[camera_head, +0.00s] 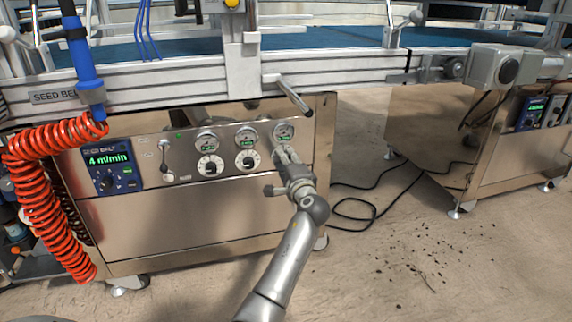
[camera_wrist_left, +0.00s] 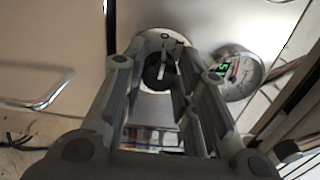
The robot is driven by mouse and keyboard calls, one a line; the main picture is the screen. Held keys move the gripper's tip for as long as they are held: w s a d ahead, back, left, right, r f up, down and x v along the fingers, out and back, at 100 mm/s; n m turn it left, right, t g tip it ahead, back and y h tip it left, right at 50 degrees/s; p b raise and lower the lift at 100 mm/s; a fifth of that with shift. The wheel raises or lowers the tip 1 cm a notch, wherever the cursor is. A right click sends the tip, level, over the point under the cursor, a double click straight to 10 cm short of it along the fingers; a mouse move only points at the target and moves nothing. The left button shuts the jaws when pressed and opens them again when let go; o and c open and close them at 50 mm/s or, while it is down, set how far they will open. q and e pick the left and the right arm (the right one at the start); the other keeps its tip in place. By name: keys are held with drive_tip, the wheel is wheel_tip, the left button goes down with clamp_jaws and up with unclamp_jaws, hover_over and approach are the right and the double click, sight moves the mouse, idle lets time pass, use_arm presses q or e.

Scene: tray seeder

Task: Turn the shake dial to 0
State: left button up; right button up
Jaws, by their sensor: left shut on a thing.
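The control panel (camera_head: 175,160) has three round gauges with green readouts. White dials show below the left (camera_head: 210,165) and middle (camera_head: 248,160) gauges. My left gripper (camera_head: 284,154) is at the rightmost position, below the right gauge (camera_head: 284,133), and hides the dial there in the head view. In the left wrist view that dial (camera_wrist_left: 152,82) has a white face and a dark knob with a pale pointer. My left gripper (camera_wrist_left: 165,72) is shut on this knob. Its label and scale are too small to read. My right gripper is not in view.
A blue display (camera_head: 108,165) reads 4 m/min. A coiled red hose (camera_head: 45,190) hangs at the left. A metal lever (camera_head: 290,95) juts out above the right gauge. Black cables (camera_head: 365,210) lie on the floor at the right.

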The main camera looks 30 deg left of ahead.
use_arm(q)
drive_tip(key=shift+f+n, duration=0.15)
drive_tip(key=shift+n, duration=0.25)
drive_tip(key=o, duration=1)
drive_tip(key=v, duration=1.2)
drive_tip(key=shift+s, duration=0.1)
